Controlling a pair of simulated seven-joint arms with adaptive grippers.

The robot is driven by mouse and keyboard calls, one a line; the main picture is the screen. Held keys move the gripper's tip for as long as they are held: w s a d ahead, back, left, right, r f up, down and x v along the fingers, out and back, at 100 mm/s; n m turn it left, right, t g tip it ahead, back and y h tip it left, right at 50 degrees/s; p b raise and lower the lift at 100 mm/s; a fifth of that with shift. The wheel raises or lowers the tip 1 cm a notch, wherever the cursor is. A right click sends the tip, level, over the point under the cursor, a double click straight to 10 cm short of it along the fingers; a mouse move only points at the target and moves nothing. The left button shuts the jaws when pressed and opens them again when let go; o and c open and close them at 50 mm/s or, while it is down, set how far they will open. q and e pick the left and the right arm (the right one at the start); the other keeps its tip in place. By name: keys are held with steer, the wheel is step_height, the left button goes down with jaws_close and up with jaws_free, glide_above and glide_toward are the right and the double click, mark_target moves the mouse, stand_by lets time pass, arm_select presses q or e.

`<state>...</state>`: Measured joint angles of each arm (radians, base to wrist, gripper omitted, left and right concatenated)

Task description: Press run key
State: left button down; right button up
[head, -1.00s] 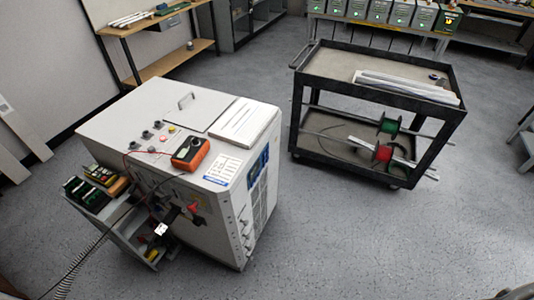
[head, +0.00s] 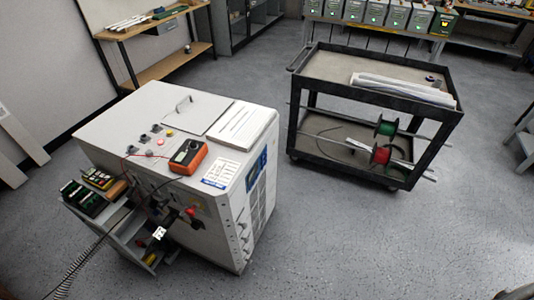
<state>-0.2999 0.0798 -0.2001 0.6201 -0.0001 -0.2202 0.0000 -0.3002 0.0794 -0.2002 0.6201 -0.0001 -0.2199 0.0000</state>
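A white cabinet (head: 225,217) stands left of centre. Its top carries small black knobs, a red-and-yellow button or lamp (head: 169,132) and a small red one (head: 160,142). I cannot tell which control is the run key; no label is readable. An orange multimeter (head: 188,157) with a dark face lies on the cabinet top, with thin leads running left from it. A red knob (head: 191,211) shows on the front panel. Neither of my grippers can be made out in the head view.
A small shelf at the cabinet's front left holds a green-and-black block (head: 83,198) and a yellow meter (head: 99,178); a coiled black cable hangs there. A black cart (head: 448,125) with red and green spools stands right. Floor between cabinet and cart is clear.

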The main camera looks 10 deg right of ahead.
jaws_close()
steer(key=c, duration=0.6)
jaws_free()
steer(key=shift+d, duration=0.1)
